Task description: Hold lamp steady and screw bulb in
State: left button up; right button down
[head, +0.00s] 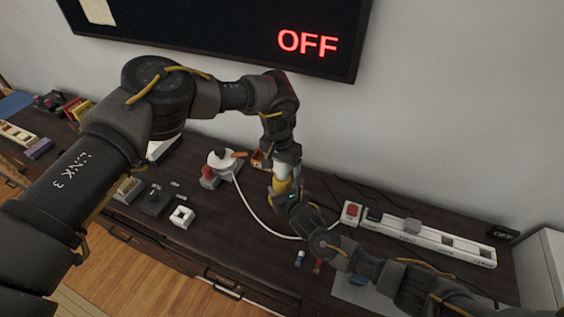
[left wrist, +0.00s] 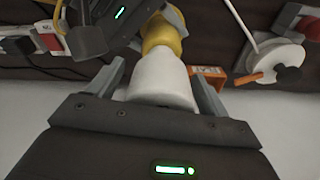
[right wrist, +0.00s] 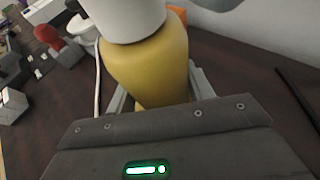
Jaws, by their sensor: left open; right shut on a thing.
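The yellow lamp body (head: 281,186) is in my right gripper (right wrist: 160,88), whose fingers close on its sides. It also shows in the left wrist view (left wrist: 163,38). A white rounded piece, seemingly the bulb (left wrist: 162,80), meets the yellow body end to end; it also shows in the right wrist view (right wrist: 120,15). How far it is threaded in cannot be told. My left gripper (left wrist: 162,75) is open, with one finger on each side of the white piece and visible gaps. In the head view my left gripper (head: 285,160) is above the lamp.
A white round disc (head: 222,160) with a cord lies on the dark desk behind left. A white power strip (head: 425,240) with a red switch (head: 351,210) lies at right. Small blocks (head: 182,217) sit at left front. A wall screen (head: 230,30) reads OFF.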

pick_arm(q)
jog(key=c, duration=1.2)
jog(key=m, duration=0.4)
jog(key=m+g, duration=0.1)
jog(key=m, duration=0.3)
jog(key=shift+m+h, duration=0.3)
jog(key=m, duration=0.6)
jog(key=shift+s+m+g, duration=0.1)
jog(key=shift+m+g, duration=0.3)
jog(key=m, duration=0.4)
jog(key=shift+m, duration=0.3)
jog(key=m, duration=0.4)
jog(key=shift+g+y, duration=0.3)
jog(key=shift+y, duration=0.1)
jog(key=o, duration=1.1)
